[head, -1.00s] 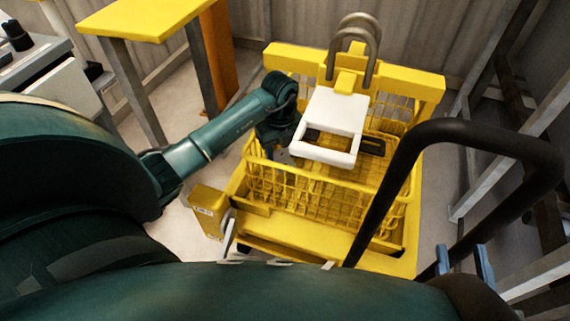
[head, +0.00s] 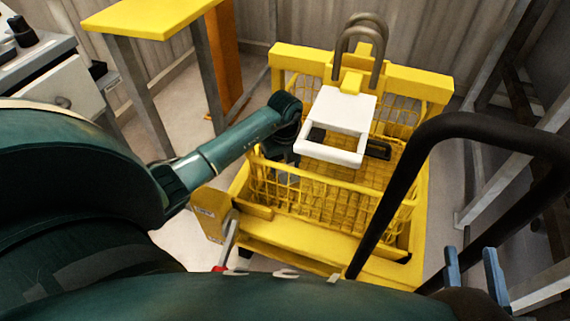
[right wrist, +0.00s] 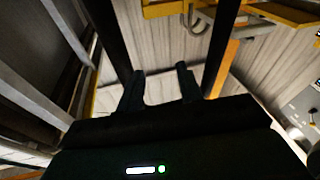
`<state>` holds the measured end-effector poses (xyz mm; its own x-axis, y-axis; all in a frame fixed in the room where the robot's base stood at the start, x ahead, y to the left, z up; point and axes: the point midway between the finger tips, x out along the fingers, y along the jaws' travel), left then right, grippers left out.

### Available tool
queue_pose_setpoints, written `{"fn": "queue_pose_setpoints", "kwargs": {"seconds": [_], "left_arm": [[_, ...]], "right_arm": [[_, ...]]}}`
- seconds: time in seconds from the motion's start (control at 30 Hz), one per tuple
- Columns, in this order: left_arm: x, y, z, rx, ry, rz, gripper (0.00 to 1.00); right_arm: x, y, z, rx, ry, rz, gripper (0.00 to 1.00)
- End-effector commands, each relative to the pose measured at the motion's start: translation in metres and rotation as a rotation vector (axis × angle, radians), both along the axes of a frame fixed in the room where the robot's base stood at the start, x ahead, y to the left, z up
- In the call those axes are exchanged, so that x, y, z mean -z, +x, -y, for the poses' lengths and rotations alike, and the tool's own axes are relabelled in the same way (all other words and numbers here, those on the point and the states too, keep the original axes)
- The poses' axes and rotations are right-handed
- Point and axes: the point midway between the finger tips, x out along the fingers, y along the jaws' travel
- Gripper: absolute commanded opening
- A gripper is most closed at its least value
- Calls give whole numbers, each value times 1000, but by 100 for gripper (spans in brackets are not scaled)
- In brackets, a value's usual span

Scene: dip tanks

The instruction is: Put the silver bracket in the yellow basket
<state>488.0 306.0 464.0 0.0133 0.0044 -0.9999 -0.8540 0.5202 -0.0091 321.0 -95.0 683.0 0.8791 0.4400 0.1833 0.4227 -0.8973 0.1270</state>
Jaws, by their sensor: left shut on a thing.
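The yellow basket (head: 310,204) is a wire-mesh basket with a solid yellow back bar. My left gripper (head: 286,158) is over the basket's left part, its dark hand pointing down inside the rim. A small grey piece, apparently the silver bracket (head: 287,179), shows below the hand, low against the mesh. The fingertips and most of the bracket are hidden, so I cannot tell whether it touches the basket floor. My right gripper (head: 472,260) is at the lower right, away from the basket. Its two fingers stand apart and empty in the right wrist view (right wrist: 160,75).
A white frame-shaped plate (head: 347,108) and grey hooks (head: 361,45) stand at the basket's back bar. A dark bar (head: 378,150) shows behind the plate. A black loop handle (head: 480,127) rises at right. A yellow-topped table (head: 150,15) stands at back left.

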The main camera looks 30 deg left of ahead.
Motion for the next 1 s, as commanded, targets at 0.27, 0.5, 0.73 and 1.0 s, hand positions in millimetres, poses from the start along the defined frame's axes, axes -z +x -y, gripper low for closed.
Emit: {"fn": "queue_pose_setpoints", "kwargs": {"seconds": [0.27, 0.5, 0.73, 1.0], "left_arm": [[9, -6, 2, 5, -5, -21, 63], [10, -7, 2, 6, -7, -23, 67], [-11, -6, 3, 7, -6, -20, 67], [-76, -3, 1, 5, -2, -12, 67]], "right_arm": [[-3, 1, -1, -2, 3, 11, 36], [-3, 1, 0, -3, 1, 12, 36], [-8, 2, 0, 0, -18, 14, 36], [-9, -2, 5, 21, -94, 7, 36]]}}
